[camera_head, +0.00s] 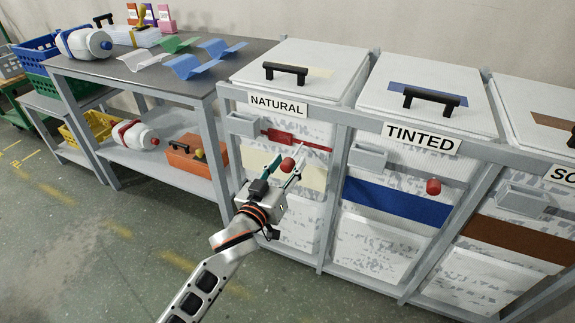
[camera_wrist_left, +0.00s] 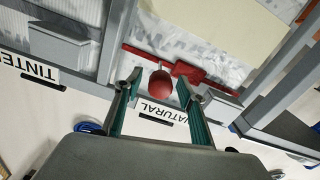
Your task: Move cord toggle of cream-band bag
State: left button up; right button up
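The cream-band bag (camera_head: 312,177) hangs in the left bay of the grey frame, under the NATURAL sign (camera_head: 278,105). Its cord toggle looks like a red ball (camera_head: 288,165) in front of the cream band. In the left wrist view the red ball (camera_wrist_left: 161,86) appears between the fingertips, with gaps at both sides. My left gripper (camera_head: 285,170) is open in front of this bag, its fingers pointing at the ball. Whether the fingers reach around the ball or stop short of it I cannot tell. My right gripper is not in view.
A red clip-like bar (camera_head: 283,137) lies across the bag above the ball; it also shows in the wrist view (camera_wrist_left: 190,72). A grey box (camera_head: 241,125) sits left of it. The TINTED bay has a blue band (camera_head: 395,203) and another red ball (camera_head: 433,187).

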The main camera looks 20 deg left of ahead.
aim_at(303, 141)
pick_arm(q)
grip_shut()
jog(key=shift+w+r, duration=0.1)
jog(key=shift+w, duration=0.2)
jog(key=w, duration=0.6)
jog(key=shift+w+d+p, duration=0.1)
jog(key=shift+w+p, duration=0.05)
jog(key=shift+p, duration=0.2)
jog(key=shift+w, duration=0.2)
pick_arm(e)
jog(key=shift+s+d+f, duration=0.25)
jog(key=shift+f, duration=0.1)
pick_arm(q)
jog(key=shift+c, duration=1.5)
grip_release()
jog(key=o, duration=0.3)
jog(key=shift+w, duration=0.1)
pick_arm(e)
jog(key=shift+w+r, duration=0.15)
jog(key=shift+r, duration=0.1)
